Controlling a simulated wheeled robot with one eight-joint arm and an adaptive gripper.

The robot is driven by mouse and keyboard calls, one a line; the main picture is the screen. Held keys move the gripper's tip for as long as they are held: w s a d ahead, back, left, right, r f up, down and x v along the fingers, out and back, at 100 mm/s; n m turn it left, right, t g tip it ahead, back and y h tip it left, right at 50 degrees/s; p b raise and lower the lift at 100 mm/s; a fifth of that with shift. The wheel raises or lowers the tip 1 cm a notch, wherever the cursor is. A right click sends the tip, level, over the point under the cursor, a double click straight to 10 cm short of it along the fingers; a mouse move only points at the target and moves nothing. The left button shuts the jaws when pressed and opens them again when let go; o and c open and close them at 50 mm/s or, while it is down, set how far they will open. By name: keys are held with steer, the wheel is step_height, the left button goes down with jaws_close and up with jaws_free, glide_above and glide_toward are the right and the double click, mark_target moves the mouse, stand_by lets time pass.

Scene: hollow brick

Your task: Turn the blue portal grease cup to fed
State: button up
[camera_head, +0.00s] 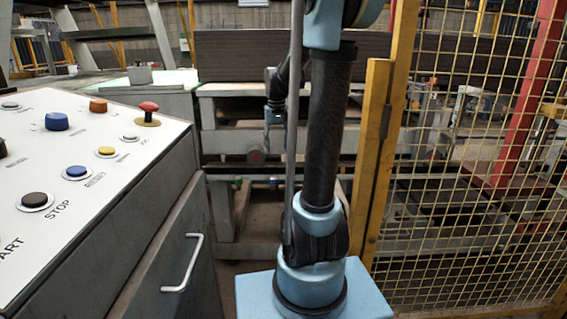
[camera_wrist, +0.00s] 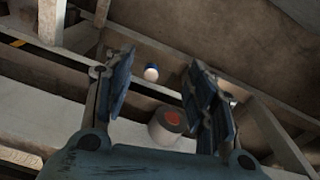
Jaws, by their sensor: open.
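A small cup with a blue top and pale lower part (camera_wrist: 151,72) shows in the wrist view, on the frame beyond my fingers. A small blue thing (camera_head: 274,182) low on the machine frame in the head view seems to be the same cup. Its fed mark and exact turn are too small to read. My gripper (camera_wrist: 162,62) is open and empty, with the blue-topped cup between its fingers in the picture but apart from them. In the head view my gripper (camera_head: 276,143) hangs above the blue thing, partly hidden by my arm.
A grey cylinder with a red face (camera_wrist: 168,125) lies close by the fingers; it also shows in the head view (camera_head: 256,157). A small green thing (camera_head: 237,184) is left of the blue one. A control desk (camera_head: 100,170) stands left, a yellow mesh fence (camera_head: 470,200) right.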

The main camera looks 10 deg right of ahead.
steer(key=s+f, duration=0.1)
steer(key=s, duration=1.2)
steer(key=shift+f+t, duration=0.15)
steer(key=shift+t, duration=0.15)
steer(key=s+f+t, duration=0.1)
steer(key=s+f, duration=0.8)
steer(key=s, duration=0.6)
steer(key=shift+f, duration=0.4)
steer(key=shift+w, duration=0.1)
steer(key=shift+w+f, duration=0.2)
steer(key=shift+w, duration=0.15)
